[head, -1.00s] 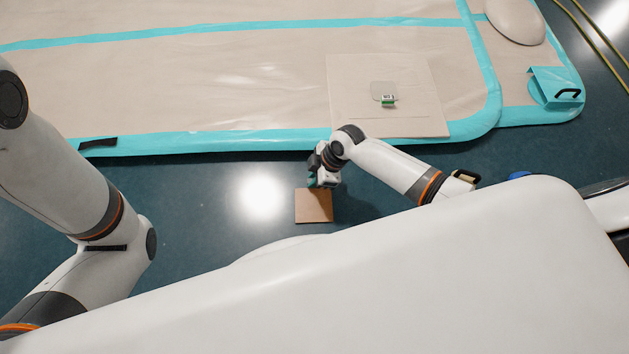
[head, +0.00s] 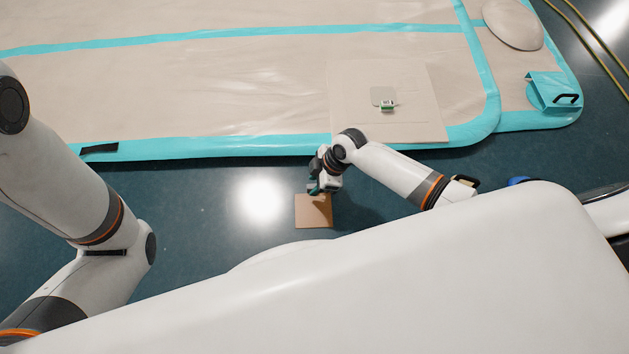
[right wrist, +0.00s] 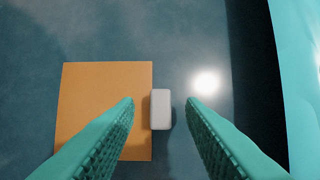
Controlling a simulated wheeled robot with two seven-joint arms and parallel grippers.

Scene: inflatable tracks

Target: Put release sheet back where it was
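My right gripper (head: 322,187) is low over the floor by a flat brown square (head: 313,212). In the right wrist view, its teal fingers (right wrist: 160,102) are open, on either side of a small white block (right wrist: 161,109) and touching neither side. The block sits at the right edge of the brown square (right wrist: 100,95); in the head view my gripper hides it. A small grey patch (head: 380,94) with a green-and-white item (head: 388,106) lies on a beige square (head: 420,120) on the track. I cannot tell which flat piece is the release sheet. My left gripper is out of view.
The beige inflatable track (head: 230,90) with turquoise edging fills the back. A beige rounded object (head: 512,25) and a turquoise piece with a black handle (head: 553,92) are at the right. Dark floor (head: 200,190) is clear left of the brown square.

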